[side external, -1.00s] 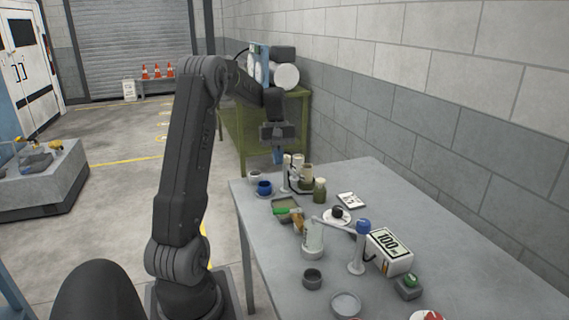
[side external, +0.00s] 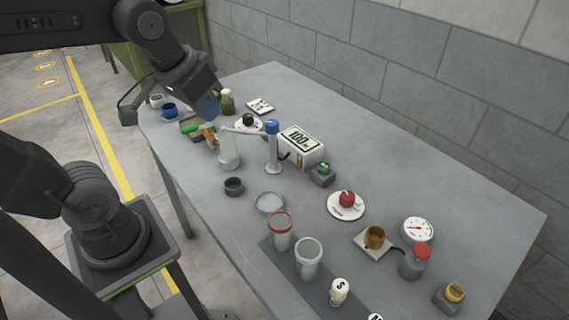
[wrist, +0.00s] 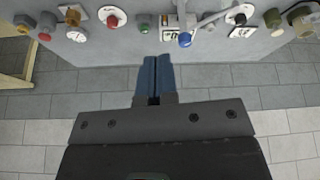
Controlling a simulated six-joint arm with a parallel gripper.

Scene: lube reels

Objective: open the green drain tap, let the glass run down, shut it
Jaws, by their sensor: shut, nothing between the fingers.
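The green tap handle (side external: 190,127) is at the far left part of the grey table, beside a brass-coloured fitting (side external: 208,133). A clear glass cylinder (side external: 229,156) stands just right of it, under a grey arm with a blue-topped post (side external: 273,150). My gripper (side external: 208,106) is shut and empty, with blue fingers. In the picture it overlaps the far end of the table, above the tap; its height is hard to tell. In the wrist view, the shut fingers (wrist: 155,75) point toward the table edge; I cannot make out the green handle there.
A white box reading 100 (side external: 302,147), a green button box (side external: 322,174) and a red knob on a white disc (side external: 347,200) stand further right. Two cups, one red-rimmed (side external: 281,232), are near the front. Bottles (side external: 227,104) crowd the far end. The table's right rear is clear.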

